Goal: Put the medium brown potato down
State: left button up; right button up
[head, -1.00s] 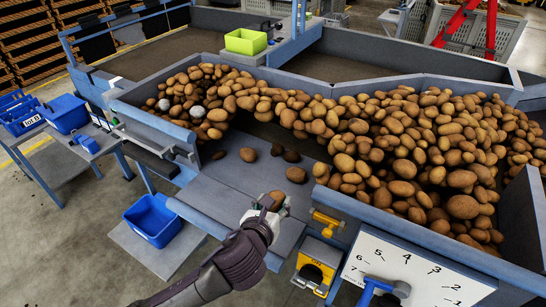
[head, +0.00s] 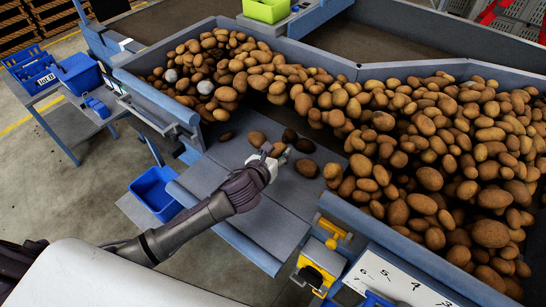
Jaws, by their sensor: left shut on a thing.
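My left gripper (head: 275,158) reaches in from the lower left over the grey sorting shelf (head: 262,218). It is shut on a brown potato (head: 279,149), which shows only in part between the fingers. It is low over the inner part of the shelf, among loose potatoes; I cannot tell whether the held potato touches the surface. A brown potato (head: 257,139) lies just beyond it to the left. Two darker potatoes (head: 289,135) (head: 305,145) and a brown one (head: 307,168) lie to its right. My right gripper is not in view.
A large potato heap (head: 400,145) fills the grader behind and to the right, with a few grey lumps (head: 205,87) at its left. A blue bin (head: 154,190) stands left of the shelf. A yellow device (head: 320,262) stands at its front right. The shelf's front is clear.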

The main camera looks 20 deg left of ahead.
pick_arm(q)
jog(key=shift+w+a+f, duration=0.5)
jog(key=shift+w+a, duration=0.1)
jog(key=shift+w, duration=0.1)
notch_tip(320, 180, down, 4)
jog(key=shift+f, duration=0.1)
jog(key=shift+f, duration=0.15)
jog(key=o, duration=1.2)
